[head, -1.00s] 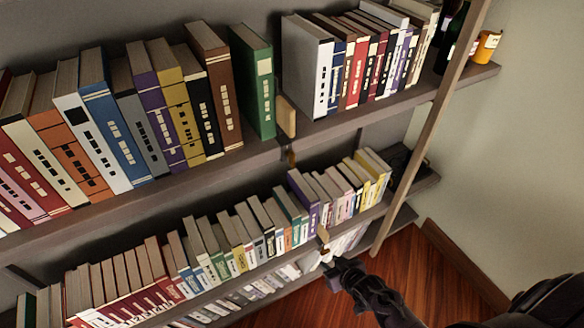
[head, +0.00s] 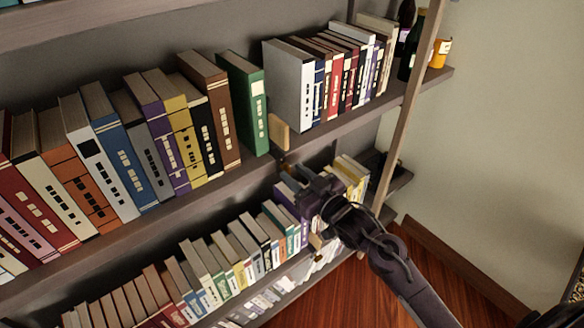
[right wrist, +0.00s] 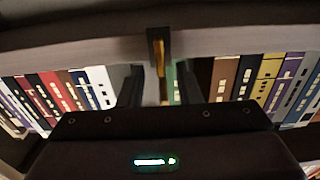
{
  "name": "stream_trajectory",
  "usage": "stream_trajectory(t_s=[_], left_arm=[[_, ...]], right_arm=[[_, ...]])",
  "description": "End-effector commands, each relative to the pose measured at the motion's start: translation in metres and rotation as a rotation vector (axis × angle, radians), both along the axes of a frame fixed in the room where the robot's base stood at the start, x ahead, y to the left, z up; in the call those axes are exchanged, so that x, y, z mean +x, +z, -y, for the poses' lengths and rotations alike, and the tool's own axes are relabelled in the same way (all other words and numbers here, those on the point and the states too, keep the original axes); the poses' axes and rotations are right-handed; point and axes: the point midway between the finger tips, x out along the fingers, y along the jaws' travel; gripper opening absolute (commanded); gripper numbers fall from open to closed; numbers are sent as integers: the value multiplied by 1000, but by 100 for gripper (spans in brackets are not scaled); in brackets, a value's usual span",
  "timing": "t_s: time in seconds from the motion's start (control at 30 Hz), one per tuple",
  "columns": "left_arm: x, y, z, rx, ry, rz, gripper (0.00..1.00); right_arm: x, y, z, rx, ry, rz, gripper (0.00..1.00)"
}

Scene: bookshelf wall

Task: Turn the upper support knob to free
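The upper support knob is a small brass-coloured piece in a dark bracket on the front edge of the upper shelf. It shows in the right wrist view (right wrist: 159,52), near the top middle. In the head view its spot lies just below a tan wooden block (head: 279,132), and the knob itself is hard to make out. My right gripper (head: 300,190) is just below the upper shelf edge. In the right wrist view its two dark fingers (right wrist: 160,85) stand apart, with the knob ahead between them and no visible contact. My left gripper is not in view.
Books fill the upper shelf (head: 120,222) on both sides of the wooden block. A lower shelf of smaller books runs behind and below my right arm. A slanted wooden upright (head: 408,95) stands right of my gripper. Bottles and an orange jar (head: 440,52) stand at the far right end.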

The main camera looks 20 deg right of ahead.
Motion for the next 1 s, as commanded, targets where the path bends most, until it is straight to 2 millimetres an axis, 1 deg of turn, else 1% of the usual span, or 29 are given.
stream_trajectory(t_s=[0.03, 0.1, 0.2, 0.47, 0.5, 0.73, 1.0], left_arm=[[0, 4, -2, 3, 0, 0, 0], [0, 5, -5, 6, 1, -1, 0], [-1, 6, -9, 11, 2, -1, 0], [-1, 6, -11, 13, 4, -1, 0], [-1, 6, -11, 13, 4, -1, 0], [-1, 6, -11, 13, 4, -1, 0], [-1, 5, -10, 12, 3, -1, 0]], right_arm=[[7, 2, -2, 1, -1, 1, 31], [13, 1, -4, 0, -1, 0, 31], [18, 0, -6, 0, -1, -1, 31], [19, -1, -7, -1, -1, -1, 31], [19, -1, -7, -1, 0, -1, 30], [19, -1, -7, -2, 0, -2, 0], [19, -1, -7, -9, 0, 1, 0]])
